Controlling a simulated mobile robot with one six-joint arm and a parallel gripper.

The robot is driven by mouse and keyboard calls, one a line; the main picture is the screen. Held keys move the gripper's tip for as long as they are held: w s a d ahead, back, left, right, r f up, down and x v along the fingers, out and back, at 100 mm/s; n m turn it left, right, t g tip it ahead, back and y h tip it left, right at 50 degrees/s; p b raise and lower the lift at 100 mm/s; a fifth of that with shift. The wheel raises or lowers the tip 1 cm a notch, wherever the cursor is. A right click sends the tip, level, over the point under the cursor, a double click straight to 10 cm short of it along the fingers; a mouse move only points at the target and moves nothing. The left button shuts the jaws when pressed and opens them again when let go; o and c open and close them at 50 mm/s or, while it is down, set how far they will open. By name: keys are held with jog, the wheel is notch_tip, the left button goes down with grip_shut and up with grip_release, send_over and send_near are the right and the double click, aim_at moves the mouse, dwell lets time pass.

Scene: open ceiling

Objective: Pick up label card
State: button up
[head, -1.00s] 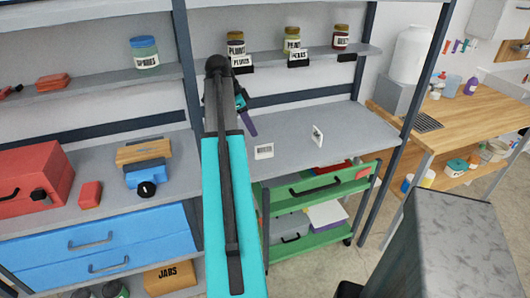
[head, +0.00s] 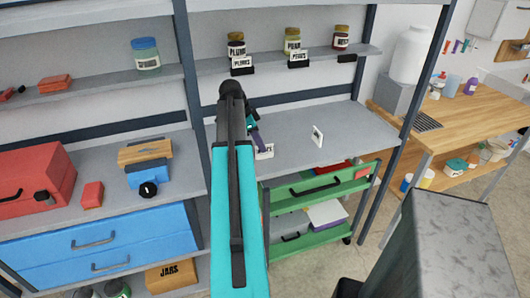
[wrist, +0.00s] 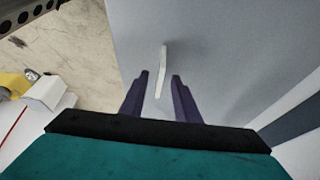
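A small white label card (head: 264,152) stands on the grey shelf surface, partly hidden behind my gripper (head: 258,141) in the head view. A second white card (head: 317,136) stands farther right on the same surface. In the wrist view my gripper (wrist: 159,78) is open, with its two purple fingers apart. A thin white card (wrist: 162,72) shows nearly edge-on there, its near end in the gap between the fingertips and its far end beyond them. I cannot tell whether either finger touches it.
On the upper shelf, labelled holders (head: 242,65) stand before jars (head: 236,45); a black holder (head: 347,58) at the right shows no card. A green drawer cart (head: 325,188) sits below. A red toolbox (head: 35,178) and blue drawers (head: 105,245) are left.

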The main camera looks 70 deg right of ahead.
aim_at(265, 158)
jog(key=shift+f, duration=0.1)
jog(key=shift+p+x, duration=0.8)
jog(key=shift+x, duration=0.45)
jog(key=shift+p+x, duration=0.3)
jog(key=shift+x, duration=0.95)
jog(key=shift+c, duration=0.2)
grip_shut()
